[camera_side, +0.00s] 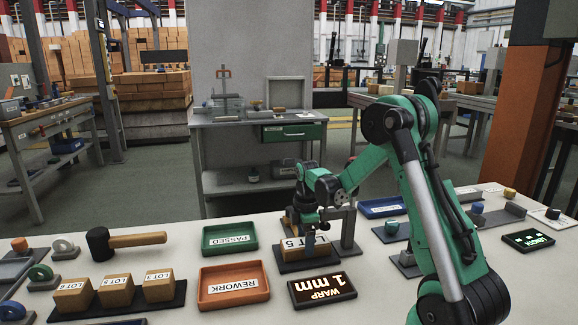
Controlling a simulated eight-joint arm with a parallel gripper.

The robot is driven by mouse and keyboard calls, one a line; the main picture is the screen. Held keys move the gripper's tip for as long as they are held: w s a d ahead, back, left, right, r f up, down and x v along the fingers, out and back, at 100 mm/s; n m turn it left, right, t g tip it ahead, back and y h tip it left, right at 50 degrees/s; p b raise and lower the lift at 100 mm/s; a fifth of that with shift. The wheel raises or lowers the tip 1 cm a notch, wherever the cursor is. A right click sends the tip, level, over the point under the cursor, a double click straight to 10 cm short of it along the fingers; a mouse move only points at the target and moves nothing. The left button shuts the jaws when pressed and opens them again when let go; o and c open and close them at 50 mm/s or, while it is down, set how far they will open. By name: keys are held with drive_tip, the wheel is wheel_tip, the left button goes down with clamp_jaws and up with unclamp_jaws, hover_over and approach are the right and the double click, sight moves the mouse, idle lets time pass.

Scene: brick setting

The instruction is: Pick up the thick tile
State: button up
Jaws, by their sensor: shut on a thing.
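A tan, thick tile or block (322,248) with a partly hidden white label sits over a dark tray (291,267) in the middle of the table. My gripper (309,238) points down from above and is shut on this tan tile. The fingers and wrist cover part of it, so its edges are hard to make out. I cannot tell whether it is lifted clear of the tray.
A grey stand (348,225) rises close behind my gripper. In front are a WARP 1 mm display (322,291) and an orange REWORK tray (207,304). A green PASSED tray (207,250), a mallet (137,240) and LOT blocks (116,292) are to the left.

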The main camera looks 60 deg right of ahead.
drive_tip(key=shift+r, duration=0.1)
drive_tip(key=shift+r, duration=0.5)
drive_tip(key=s+a, duration=0.3)
wheel_tip(320, 180, up, 12)
drive_tip(key=w+a+r+m, duration=0.1)
drive_tip(key=w+a+m, duration=0.2)
drive_tip(key=a, duration=0.5)
drive_tip(key=w+a+r+m, duration=0.1)
drive_tip(key=w+a+m, duration=0.3)
drive_tip(key=a, duration=0.5)
drive_tip(key=shift+w+a+r+m, duration=0.2)
drive_tip(key=shift+a+m, duration=0.1)
drive_tip(key=shift+m, duration=0.7)
